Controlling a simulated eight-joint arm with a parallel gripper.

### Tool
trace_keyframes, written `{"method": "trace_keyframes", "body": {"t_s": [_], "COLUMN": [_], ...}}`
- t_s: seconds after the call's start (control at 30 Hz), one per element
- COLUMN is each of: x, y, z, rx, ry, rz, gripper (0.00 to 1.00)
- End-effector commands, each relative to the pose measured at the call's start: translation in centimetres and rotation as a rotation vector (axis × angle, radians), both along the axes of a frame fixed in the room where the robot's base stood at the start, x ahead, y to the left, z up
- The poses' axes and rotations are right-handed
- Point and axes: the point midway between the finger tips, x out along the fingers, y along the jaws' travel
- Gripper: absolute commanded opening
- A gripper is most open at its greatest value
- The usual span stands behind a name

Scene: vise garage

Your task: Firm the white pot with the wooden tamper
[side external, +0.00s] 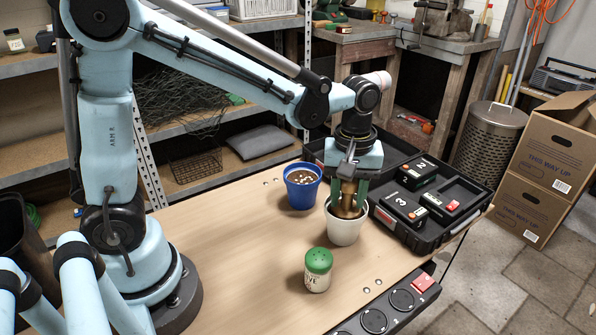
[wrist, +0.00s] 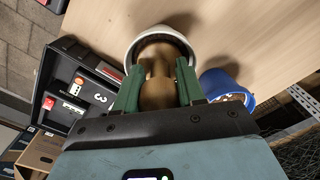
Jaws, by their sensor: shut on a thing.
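The white pot (side external: 343,229) stands upright on the wooden bench, and its rim also shows in the wrist view (wrist: 184,36). My gripper (side external: 347,188) points down over the pot, its green fingers shut on the wooden tamper (side external: 347,204). In the wrist view the fingers of my gripper (wrist: 157,82) close on both sides of the tamper (wrist: 157,66). The tamper's lower end is inside the pot's mouth. Whether it touches the soil I cannot tell, as the tamper and the rim hide most of the pot's inside.
A blue pot (side external: 302,186) with dark soil and pale bits stands left of the white pot. A green-capped shaker (side external: 318,270) stands in front. A black case (side external: 437,229) with numbered boxes lies open at right. The bench's front left is clear.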

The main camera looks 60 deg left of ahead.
Motion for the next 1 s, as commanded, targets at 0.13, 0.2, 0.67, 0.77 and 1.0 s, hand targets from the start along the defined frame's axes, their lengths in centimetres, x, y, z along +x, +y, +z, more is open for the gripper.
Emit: {"method": "trace_keyframes", "body": {"t_s": [0.13, 0.2, 0.67, 0.77, 1.0], "x": [0.0, 0.0, 0.0, 0.0, 0.0], "y": [0.0, 0.0, 0.0, 0.0, 0.0], "z": [-0.1, -0.1, 0.4, 1.2, 2.9], "rx": [-0.001, -0.001, -0.001, -0.001, 0.000], "ry": [-0.001, -0.001, -0.001, -0.001, 0.000], "rz": [0.000, 0.000, 0.000, 0.000, 0.000], "gripper": [0.15, 0.15, 0.14, 0.14, 0.14]}}
